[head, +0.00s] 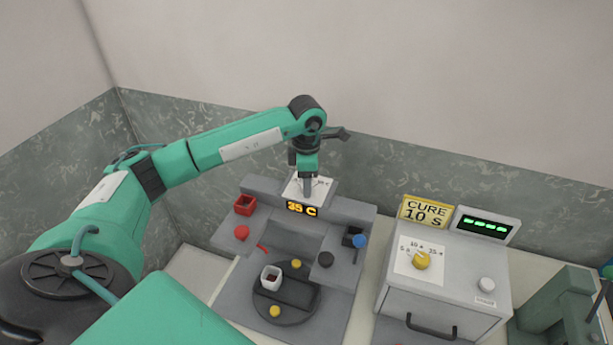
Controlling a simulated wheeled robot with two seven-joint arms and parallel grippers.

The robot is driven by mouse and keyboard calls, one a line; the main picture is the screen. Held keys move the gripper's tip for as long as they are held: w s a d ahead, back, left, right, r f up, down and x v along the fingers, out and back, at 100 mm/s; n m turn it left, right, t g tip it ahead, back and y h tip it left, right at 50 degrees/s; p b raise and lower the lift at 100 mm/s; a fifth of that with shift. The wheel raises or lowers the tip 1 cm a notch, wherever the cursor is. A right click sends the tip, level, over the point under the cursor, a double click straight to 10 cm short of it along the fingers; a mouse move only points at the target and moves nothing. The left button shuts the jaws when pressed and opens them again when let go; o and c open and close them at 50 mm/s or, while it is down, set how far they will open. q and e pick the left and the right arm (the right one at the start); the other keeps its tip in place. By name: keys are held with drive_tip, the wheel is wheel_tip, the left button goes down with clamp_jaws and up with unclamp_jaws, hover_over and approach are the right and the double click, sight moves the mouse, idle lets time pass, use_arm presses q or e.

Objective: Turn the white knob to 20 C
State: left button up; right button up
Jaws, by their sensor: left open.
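My left gripper (307,190) points down over a white dial plate (293,188) at the back of the grey station. Its fingers cover the middle of the plate, so any knob there is hidden and I cannot tell whether they touch it. Just below, an orange display (301,209) reads 39 C. A white round knob or button (487,285) sits on the front right of the grey cabinet, apart from my gripper. My right gripper is not in view.
The grey station (345,275) has a red box (245,205), a red knob (242,232), a blue knob (360,241) and a dark turntable (285,312) with a small white cup (271,277). The cabinet (440,299) has a yellow knob (421,261) and a CURE 10 S sign (426,211). A green device (560,300) stands at right.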

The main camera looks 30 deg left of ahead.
use_arm(q)
drive_tip(key=shift+s+f, duration=0.1)
drive_tip(key=shift+f, duration=0.15)
drive_tip(key=c, duration=1)
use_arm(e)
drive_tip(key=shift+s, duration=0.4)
use_arm(q)
drive_tip(key=shift+o, duration=0.2)
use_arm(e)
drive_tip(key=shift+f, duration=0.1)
